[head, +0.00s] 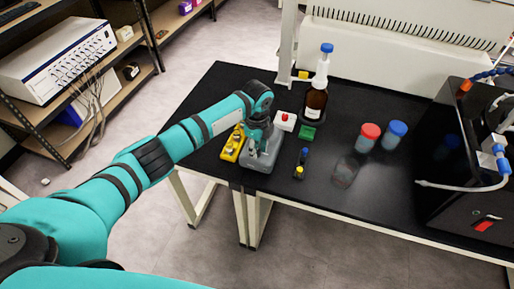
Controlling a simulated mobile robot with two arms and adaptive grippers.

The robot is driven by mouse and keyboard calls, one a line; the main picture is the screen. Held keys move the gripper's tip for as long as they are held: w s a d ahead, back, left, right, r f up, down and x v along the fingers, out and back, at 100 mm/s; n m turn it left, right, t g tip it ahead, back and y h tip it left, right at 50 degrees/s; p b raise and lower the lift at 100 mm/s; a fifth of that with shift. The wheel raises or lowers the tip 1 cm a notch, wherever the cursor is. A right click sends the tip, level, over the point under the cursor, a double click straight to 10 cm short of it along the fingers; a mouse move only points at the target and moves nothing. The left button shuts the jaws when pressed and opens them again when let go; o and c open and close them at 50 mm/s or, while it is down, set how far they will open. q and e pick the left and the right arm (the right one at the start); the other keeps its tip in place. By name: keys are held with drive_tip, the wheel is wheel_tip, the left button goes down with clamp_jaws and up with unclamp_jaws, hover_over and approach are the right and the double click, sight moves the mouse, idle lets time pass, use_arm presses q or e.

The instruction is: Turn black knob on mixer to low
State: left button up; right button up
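My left arm reaches in from the left, and its gripper (256,138) is over a grey bench device (266,161) near the front left edge of the black table. This grey device looks like the mixer, but I cannot be sure. Its black knob cannot be made out; the gripper and wrist cover part of the device. The fingers are small and partly hidden, so I cannot tell whether they are open, shut or touching it. My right gripper is not in view.
A yellow device (233,144) stands just left of the grey one. Behind are a red-buttoned white box (285,121), a green block (306,133) and a brown bottle (316,103). Red-lidded (370,131) and blue-lidded (396,129) jars stand right. A black machine (450,165) fills the right end.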

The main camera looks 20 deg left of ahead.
use_arm(q)
drive_tip(key=o, duration=0.4)
drive_tip(key=shift+r, duration=0.1)
wheel_tip(320, 180, up, 12)
drive_tip(key=shift+f, duration=0.1)
idle(0.6)
